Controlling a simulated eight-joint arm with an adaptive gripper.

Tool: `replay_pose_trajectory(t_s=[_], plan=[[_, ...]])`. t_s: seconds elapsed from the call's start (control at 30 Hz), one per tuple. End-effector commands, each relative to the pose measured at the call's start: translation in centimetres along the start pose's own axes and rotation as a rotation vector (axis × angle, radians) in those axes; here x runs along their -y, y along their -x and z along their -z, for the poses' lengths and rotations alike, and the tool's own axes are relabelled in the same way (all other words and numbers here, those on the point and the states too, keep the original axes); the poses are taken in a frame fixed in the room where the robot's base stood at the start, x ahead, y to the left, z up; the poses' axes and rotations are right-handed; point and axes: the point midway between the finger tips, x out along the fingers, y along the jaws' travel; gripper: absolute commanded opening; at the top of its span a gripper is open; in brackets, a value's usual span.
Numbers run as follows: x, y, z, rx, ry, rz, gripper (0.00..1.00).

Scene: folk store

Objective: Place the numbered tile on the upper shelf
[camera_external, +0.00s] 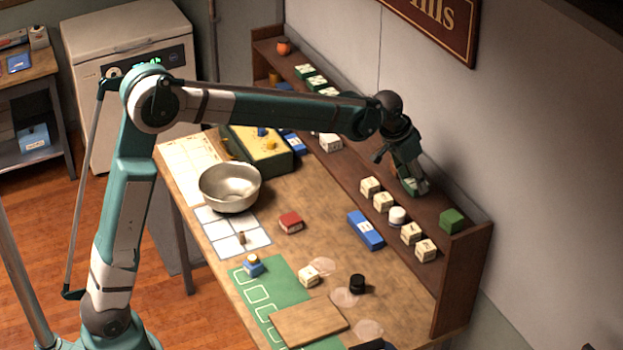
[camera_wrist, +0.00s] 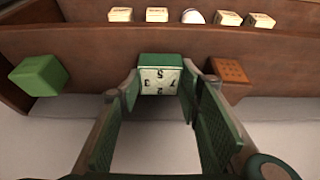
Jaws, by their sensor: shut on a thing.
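The numbered tile (camera_wrist: 160,82) is a small block with a green side and a white face with dark digits. My gripper (camera_wrist: 160,92) is shut on it, one finger on each side. In the external view my gripper (camera_external: 412,180) is low over the brown upper shelf (camera_external: 436,207), with the tile (camera_external: 417,188) partly hidden by the fingers. The tile is at the shelf's surface or just above it; I cannot tell if it touches.
A green cube (camera_external: 452,220) sits at the shelf's right end. A brown dotted block (camera_wrist: 229,76) is on the tile's other side. Several cream blocks (camera_external: 383,202) and a white round piece (camera_external: 397,216) line the lower level. A metal bowl (camera_external: 230,186) stands on the table.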

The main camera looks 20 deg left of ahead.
Motion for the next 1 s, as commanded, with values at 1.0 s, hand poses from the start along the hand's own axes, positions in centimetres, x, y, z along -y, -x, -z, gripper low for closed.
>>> replay_pose_trajectory(t_s=[1.0], plan=[[0.0, 0.3, 0.02, 0.0, 0.0, 0.0, 0.5]])
